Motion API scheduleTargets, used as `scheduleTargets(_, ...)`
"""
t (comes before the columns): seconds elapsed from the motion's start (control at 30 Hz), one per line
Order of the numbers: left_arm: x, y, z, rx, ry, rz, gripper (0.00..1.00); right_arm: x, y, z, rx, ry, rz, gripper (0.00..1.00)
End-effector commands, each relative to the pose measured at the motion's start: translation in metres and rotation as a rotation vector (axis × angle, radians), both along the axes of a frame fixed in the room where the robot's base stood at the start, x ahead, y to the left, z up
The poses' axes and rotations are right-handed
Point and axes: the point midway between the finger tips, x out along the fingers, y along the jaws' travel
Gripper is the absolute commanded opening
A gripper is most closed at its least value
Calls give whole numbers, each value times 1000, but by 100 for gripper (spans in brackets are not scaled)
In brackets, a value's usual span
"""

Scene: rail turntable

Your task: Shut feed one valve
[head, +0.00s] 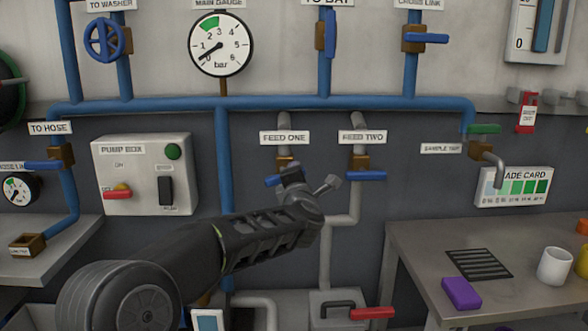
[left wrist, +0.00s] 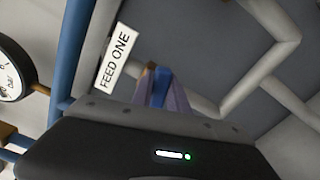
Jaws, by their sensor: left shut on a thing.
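The feed one valve has a brass body (head: 284,162) under the "FEED ONE" label (head: 284,138). Its blue lever (head: 272,181) sticks out to the left of my left gripper (head: 292,176), roughly crosswise to the upright pipe. The gripper hides the rest of the lever. In the left wrist view the blue lever (left wrist: 159,88) sits between the two fingers of my left gripper (left wrist: 161,95), which are shut on it. The "FEED ONE" label (left wrist: 117,58) shows beside them. My right gripper is in neither view.
The feed two valve (head: 366,175) is close on the right, its blue lever crosswise. The pump box (head: 140,150) is to the left. A red-handled valve (head: 372,313) sits low down. A bench (head: 420,250) with a white mug (head: 555,266) and purple block (head: 461,292) is at right.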

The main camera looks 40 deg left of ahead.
Motion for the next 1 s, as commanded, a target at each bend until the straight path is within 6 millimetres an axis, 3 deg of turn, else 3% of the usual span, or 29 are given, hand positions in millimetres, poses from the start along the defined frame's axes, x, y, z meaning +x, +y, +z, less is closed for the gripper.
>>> scheduleTargets(0.43, 1, -2, -8, 226, 174, -2, 0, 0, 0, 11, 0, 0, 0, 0)
scheduleTargets(1.0, 1, -2, -10, 260, 201, -2, 0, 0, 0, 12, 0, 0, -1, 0)
